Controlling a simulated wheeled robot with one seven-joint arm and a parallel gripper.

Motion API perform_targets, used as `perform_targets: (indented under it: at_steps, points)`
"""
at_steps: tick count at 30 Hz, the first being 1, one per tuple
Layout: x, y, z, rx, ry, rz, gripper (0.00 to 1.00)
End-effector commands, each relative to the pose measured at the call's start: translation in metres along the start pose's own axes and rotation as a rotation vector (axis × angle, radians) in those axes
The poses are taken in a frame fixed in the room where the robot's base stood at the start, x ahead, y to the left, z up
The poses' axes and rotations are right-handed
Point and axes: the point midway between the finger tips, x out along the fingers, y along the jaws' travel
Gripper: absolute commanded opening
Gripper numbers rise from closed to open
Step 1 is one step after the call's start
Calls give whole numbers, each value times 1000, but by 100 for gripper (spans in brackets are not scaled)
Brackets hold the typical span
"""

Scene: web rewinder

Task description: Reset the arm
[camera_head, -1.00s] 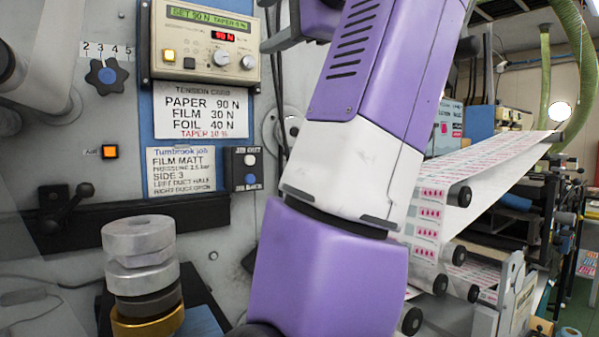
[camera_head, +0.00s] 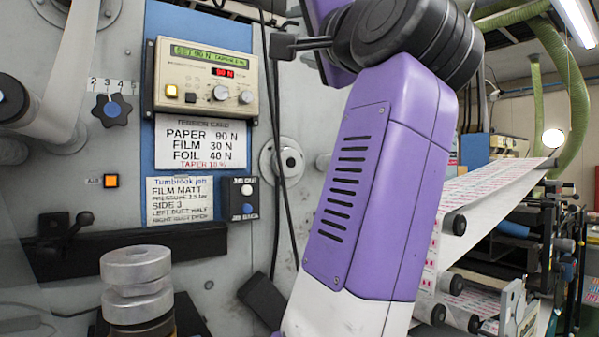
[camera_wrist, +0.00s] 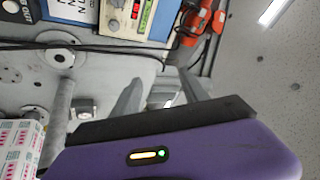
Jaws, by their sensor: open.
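My gripper (camera_wrist: 165,97) shows in the wrist view with its two grey fingers apart and nothing between them. In the head view part of it, a dark finger-like piece (camera_head: 300,44), shows at the upper middle, in front of the machine panel. My purple and white arm crosses the middle of the head view and hides part of the machine behind it. The tension controller (camera_head: 205,78) with its lit displays is on the panel to the left, and it also shows at the top of the wrist view (camera_wrist: 127,20).
Stacked metal rings (camera_head: 136,285) stand at the lower left. A black knob (camera_head: 111,109) and a push-button box (camera_head: 240,198) are on the panel. The printed web (camera_head: 490,185) runs over rollers at the right. An orange tool (camera_wrist: 200,22) shows in the wrist view.

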Motion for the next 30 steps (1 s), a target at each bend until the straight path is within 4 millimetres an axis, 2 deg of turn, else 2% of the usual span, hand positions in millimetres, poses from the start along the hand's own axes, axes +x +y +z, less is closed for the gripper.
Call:
perform_targets:
  at_steps: [1, 5, 8, 14, 18, 23, 30]
  points:
    - [-2, 17, 5, -40, 19, 1, 52]
    - [-13, 59, 15, -168, 80, -6, 52]
    - [-28, 98, 27, -276, 123, -4, 52]
    - [-68, 175, 50, -478, 178, 10, 52]
    - [-105, 225, 67, -607, 196, 25, 52]
    - [-154, 278, 86, -737, 200, 46, 52]
    - [-239, 345, 112, -904, 178, 84, 52]
